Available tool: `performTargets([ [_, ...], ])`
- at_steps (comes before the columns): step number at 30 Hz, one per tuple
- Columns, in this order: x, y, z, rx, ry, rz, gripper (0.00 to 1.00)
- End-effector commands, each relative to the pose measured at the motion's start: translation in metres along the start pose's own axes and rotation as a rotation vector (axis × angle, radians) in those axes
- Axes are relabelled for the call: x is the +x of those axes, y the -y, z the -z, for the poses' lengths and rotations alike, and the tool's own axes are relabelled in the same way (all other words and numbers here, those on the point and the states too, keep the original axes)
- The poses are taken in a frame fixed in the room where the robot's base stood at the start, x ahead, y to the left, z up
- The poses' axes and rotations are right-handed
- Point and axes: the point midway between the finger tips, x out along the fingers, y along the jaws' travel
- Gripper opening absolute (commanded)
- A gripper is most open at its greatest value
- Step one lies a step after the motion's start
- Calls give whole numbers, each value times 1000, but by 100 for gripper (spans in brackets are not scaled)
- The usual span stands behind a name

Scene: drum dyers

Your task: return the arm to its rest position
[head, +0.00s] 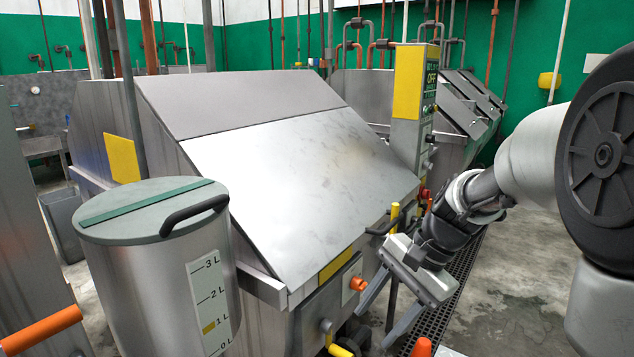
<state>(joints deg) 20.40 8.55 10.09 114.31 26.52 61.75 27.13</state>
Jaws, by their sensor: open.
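My arm comes in from the right edge of the head view, with its large dark round joint nearest the camera. My gripper (387,318) hangs at the arm's end, pointing down and toward the camera.
A steel drum with a grey-green lid (150,205), black handle and litre scale stands at the left front. A control post (408,100) with yellow panels rises behind my gripper. An orange cone tip (422,347) shows below. Wet concrete floor (530,290) lies open at right.

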Motion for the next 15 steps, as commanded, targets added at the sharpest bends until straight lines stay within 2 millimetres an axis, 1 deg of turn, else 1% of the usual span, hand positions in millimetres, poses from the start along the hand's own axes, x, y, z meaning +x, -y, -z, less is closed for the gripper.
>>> performTargets([
  [1,-14,-8,-19,-150,-70,-34,49],
  [3,-28,-23,-38,-354,-154,-89,49],
  [6,-47,-45,-60,-634,-264,-168,49],
  [9,-61,-64,-74,-845,-354,-230,49],
  [12,-69,-80,-82,-933,-424,-249,49],
  [15,-74,-92,-88,-956,-485,-239,49],
])
